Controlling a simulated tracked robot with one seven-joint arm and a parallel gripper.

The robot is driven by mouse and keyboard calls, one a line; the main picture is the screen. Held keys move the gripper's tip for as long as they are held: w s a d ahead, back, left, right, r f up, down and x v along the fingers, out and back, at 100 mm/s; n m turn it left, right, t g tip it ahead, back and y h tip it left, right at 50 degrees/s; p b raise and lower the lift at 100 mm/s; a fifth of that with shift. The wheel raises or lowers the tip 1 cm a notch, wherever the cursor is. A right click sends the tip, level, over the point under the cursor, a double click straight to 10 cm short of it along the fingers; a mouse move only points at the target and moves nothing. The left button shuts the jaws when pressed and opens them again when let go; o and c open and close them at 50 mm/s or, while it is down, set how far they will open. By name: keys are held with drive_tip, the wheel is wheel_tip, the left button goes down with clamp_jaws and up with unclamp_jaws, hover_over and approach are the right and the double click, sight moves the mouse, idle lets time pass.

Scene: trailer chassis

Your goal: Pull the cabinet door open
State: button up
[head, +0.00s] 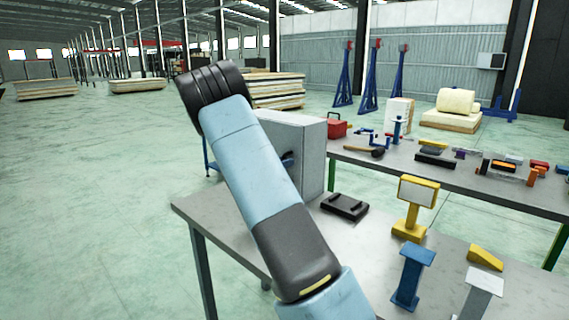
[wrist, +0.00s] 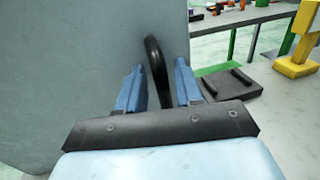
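The cabinet (head: 312,150) is a grey box on the near table, partly hidden behind my arm in the head view. Its door (wrist: 80,60) fills the left and middle of the wrist view as a flat grey panel and looks closed. The door's black curved handle (wrist: 154,60) stands upright near the panel's right edge. My gripper (wrist: 158,85) is open, with one blue finger on each side of the handle.
A black tray-like block (head: 344,206) lies right of the cabinet. A yellow stand (head: 412,205), a blue stand (head: 411,278) and a yellow wedge (head: 485,258) are farther right. A second table (head: 450,180) with tools stands behind. Open floor (head: 95,200) lies left.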

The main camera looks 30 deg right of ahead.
clamp_jaws()
drive_tip(key=shift+w+r, duration=0.1)
idle(0.4)
drive_tip(key=shift+a, duration=0.15)
